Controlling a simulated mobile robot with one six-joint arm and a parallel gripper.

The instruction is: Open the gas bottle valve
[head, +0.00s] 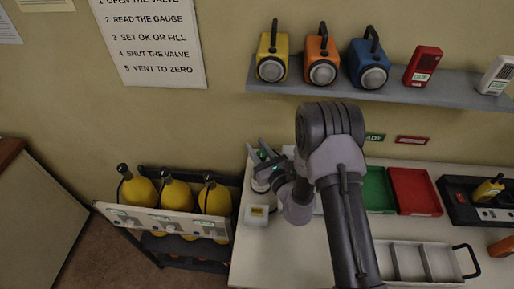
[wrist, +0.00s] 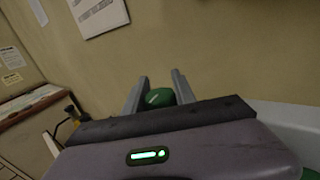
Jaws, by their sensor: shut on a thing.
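A green rounded knob (wrist: 160,97), which looks like the gas bottle valve, sits between the two grey fingers of my gripper (wrist: 158,92) in the wrist view. The fingers are shut on it. In the head view my gripper (head: 260,153) is at the left back of the white worktop, by the wall. Below it a small whitish bottle-like body (head: 260,186) shows in part, mostly covered by my gripper and wrist. How far the knob is turned cannot be told.
A small white box with a yellow display (head: 257,214) stands in front of it on the worktop (head: 290,260). Several yellow bottles (head: 178,193) stand in a rack at left. Green (head: 378,190) and red (head: 414,191) trays lie at right. A shelf (head: 440,95) with lamps runs above.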

